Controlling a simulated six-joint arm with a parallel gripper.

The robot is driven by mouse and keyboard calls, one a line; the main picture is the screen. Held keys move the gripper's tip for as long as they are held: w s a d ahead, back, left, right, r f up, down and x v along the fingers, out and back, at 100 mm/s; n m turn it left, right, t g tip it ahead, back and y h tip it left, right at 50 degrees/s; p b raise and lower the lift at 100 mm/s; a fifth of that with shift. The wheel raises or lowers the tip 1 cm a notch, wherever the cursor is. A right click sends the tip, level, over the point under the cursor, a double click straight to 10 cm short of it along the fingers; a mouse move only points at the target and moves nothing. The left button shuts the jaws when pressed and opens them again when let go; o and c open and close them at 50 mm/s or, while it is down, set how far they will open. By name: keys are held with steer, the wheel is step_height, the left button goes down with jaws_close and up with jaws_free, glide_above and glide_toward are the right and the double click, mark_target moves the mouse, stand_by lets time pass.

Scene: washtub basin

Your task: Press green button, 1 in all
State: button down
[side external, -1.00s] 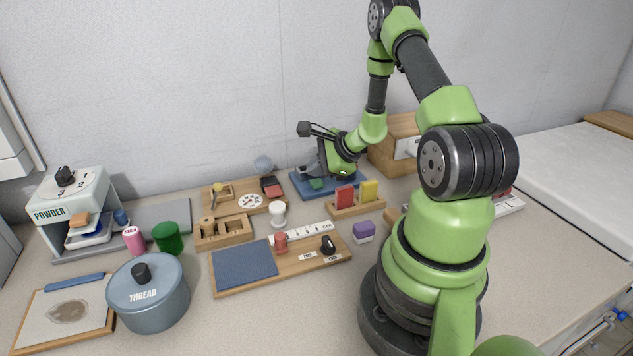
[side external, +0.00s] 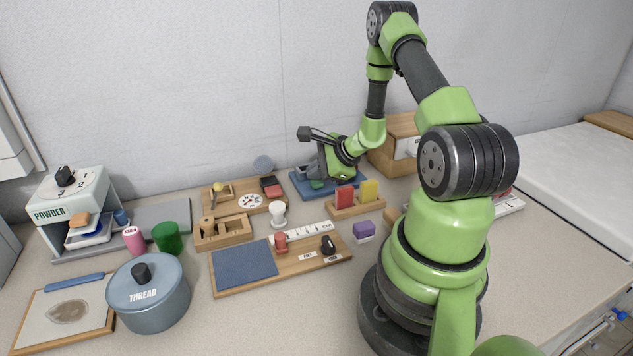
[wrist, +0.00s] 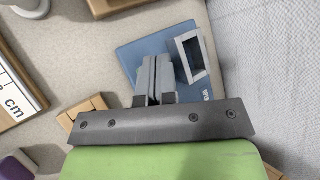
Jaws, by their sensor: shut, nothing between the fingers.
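The green button (side external: 316,185) sits on a blue base plate (side external: 299,184) at the back of the counter, near the wall. In the side view my gripper (side external: 322,177) is low and right over the button, partly covering it. I cannot tell whether the tips touch it. In the wrist view my gripper (wrist: 154,62) is shut and empty, its two grey fingers together over the blue plate (wrist: 129,56).
A grey-blue open box frame (wrist: 191,57) stands on the plate beside my fingers. A wooden holder (side external: 357,207) with red and yellow cards is in front. A wooden drawer box (side external: 389,160) is to the right. The wall is close behind.

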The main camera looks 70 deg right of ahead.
mark_target(316, 183)
steer(key=shift+f, duration=0.55)
stand_by(0.4)
steer(key=shift+r, duration=1)
steer(key=shift+r, duration=2.55)
